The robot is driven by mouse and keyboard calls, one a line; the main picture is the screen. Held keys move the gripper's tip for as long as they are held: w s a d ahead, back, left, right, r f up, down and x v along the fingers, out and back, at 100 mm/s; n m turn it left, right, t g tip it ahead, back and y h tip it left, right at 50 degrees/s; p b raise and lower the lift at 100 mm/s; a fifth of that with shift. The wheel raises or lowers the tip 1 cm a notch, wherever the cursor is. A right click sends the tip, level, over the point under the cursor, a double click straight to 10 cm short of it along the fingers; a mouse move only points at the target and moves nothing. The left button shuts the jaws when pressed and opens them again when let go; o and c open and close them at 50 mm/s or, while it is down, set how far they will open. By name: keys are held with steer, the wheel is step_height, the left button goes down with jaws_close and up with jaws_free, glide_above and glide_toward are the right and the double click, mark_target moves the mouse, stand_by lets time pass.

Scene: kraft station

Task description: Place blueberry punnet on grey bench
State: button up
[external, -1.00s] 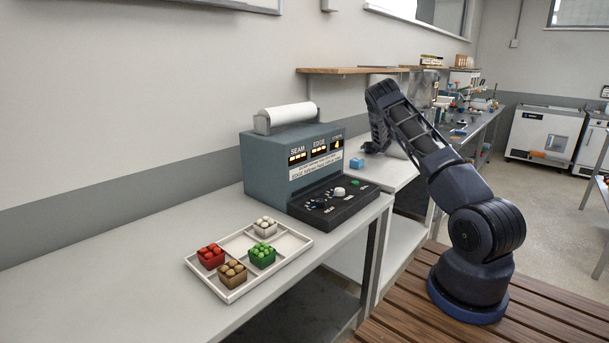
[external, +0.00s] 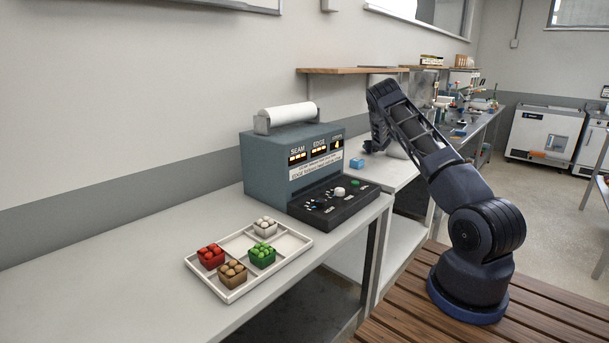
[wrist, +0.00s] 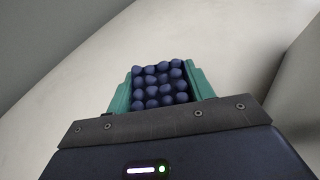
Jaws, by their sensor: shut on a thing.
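The blueberry punnet (wrist: 158,86) shows in the wrist view, filled with round dark-blue berries, with teal around its sides. My gripper (wrist: 158,98) is shut on it, with teal parts on both the left and right of the berries. In the external view my gripper (external: 371,147) is low over the far section of the pale grey bench (external: 385,176), beyond the machine. The punnet cannot be made out clearly there. I cannot tell whether it touches the bench.
A white divided tray (external: 228,296) holds red, white, green and brown punnets. The near bench (external: 90,280) is clear at left.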

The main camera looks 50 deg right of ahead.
step_height(320, 180, up, 19)
steer(key=shift+r, duration=0.2)
steer(key=s+a+r, duration=0.2)
steer(key=s+a, duration=1)
steer(key=s, duration=0.2)
steer(key=s+a+r+n, duration=0.1)
steer(key=s+a+r, duration=0.1)
steer(key=s+a, duration=1.1)
steer(key=shift+s+a+r+t+y, duration=0.3)
steer(key=shift+s+r+t+y, duration=0.1)
steer(key=shift+s, duration=0.55)
